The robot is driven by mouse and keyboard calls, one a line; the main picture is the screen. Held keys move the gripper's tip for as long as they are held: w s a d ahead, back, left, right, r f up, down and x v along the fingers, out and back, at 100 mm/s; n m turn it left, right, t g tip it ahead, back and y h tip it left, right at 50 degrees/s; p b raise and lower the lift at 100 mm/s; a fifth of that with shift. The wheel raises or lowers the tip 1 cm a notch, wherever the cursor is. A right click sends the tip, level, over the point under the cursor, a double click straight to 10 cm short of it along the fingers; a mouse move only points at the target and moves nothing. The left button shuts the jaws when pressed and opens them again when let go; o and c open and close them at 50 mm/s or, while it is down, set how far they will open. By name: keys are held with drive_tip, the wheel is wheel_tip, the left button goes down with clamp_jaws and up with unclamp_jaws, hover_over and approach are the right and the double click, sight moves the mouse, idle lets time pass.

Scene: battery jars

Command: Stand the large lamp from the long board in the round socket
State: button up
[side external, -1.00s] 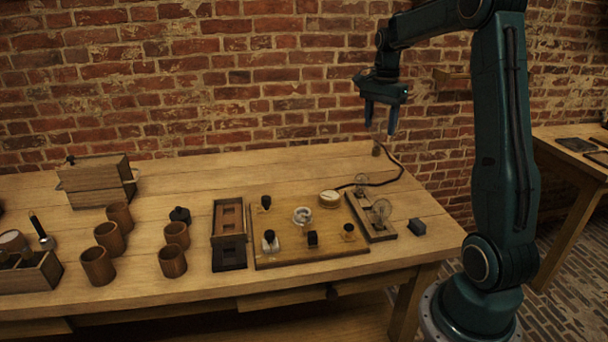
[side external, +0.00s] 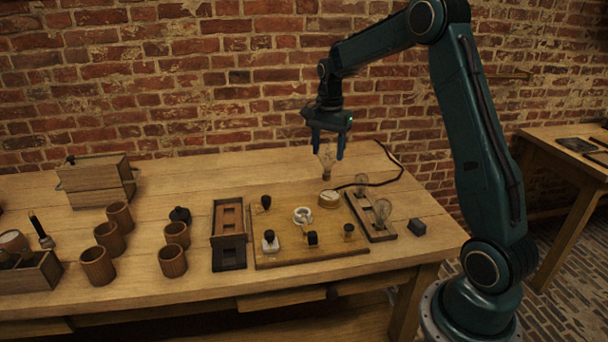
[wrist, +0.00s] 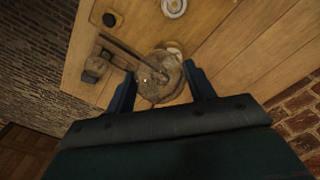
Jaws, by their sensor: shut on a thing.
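My gripper (side external: 328,150) is shut on a large clear glass lamp (side external: 327,158), which hangs upright with its base down. In the side view it is above a round cream fitting (side external: 329,199), apparently the round socket, at the back right of the wooden base board (side external: 270,252). A gap shows between them. In the wrist view the lamp (wrist: 160,80) sits between the fingertips (wrist: 160,82) and hides much of what lies below. The long board (side external: 384,235), to the right, carries two other clear lamps, one behind (side external: 361,183) and one in front (side external: 382,210).
A white ring-shaped fitting (side external: 302,215) and several dark knobbed parts stand on the base board. A dark cable (side external: 385,182) runs behind the long board. A wooden tray (side external: 229,217) and several brown cups stand left.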

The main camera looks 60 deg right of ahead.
drive_tip(key=w+a+f+n, duration=0.1)
drive_tip(key=w+a+f, duration=0.2)
drive_tip(key=a, duration=0.3)
drive_tip(key=shift+w+f+n, duration=0.3)
drive_tip(key=shift+w+f, duration=0.1)
drive_tip(key=shift+w, duration=0.15)
drive_tip(key=shift+f, duration=0.25)
drive_tip(key=shift+f, duration=2.65)
drive_tip(key=shift+f, duration=0.55)
drive_tip(key=o, duration=0.8)
drive_tip(key=shift+r, duration=5.5)
